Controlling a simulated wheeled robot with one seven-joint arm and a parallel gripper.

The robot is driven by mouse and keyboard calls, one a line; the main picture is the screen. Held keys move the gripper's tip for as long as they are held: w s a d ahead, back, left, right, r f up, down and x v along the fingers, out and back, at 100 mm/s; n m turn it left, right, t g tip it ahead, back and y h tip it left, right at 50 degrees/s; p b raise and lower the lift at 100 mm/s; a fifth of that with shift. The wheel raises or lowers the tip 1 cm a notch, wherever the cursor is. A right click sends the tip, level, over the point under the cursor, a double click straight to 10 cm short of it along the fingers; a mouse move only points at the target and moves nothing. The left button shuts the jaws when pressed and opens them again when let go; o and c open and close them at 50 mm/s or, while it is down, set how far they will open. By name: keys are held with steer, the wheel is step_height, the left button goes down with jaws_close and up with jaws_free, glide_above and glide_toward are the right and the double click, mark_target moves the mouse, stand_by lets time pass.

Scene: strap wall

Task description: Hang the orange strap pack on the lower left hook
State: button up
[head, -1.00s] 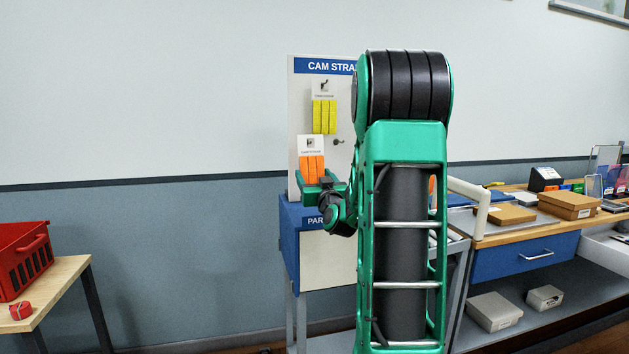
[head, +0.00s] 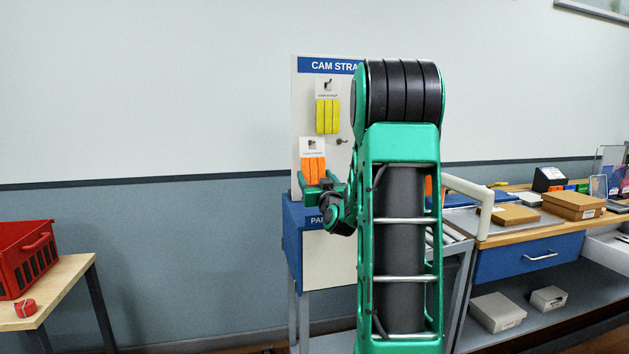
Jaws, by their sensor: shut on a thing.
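The orange strap pack (head: 313,168), with a white header card on top, is upright in front of the lower left part of the display board (head: 299,120). My gripper (head: 318,187) is shut on its lower end. The card covers the lower left hook, so I cannot tell whether the pack hangs on it or is just in front. A yellow strap pack (head: 327,116) hangs on the hook above. A bare hook (head: 341,141) shows to the right, between the two packs in height. My arm hides the board's right side.
A blue box-like stand (head: 292,224) is below the board. At left, a wooden table (head: 62,275) holds a red crate (head: 25,262) and a red strap roll (head: 25,307). At right, a workbench (head: 497,238) carries cardboard boxes (head: 572,206). The wall left of the board is clear.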

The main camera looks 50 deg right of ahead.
steer(key=o, duration=1.2)
steer(key=shift+c, duration=0.2)
steer(key=shift+v, duration=5.3)
steer(key=shift+a, duration=0.1)
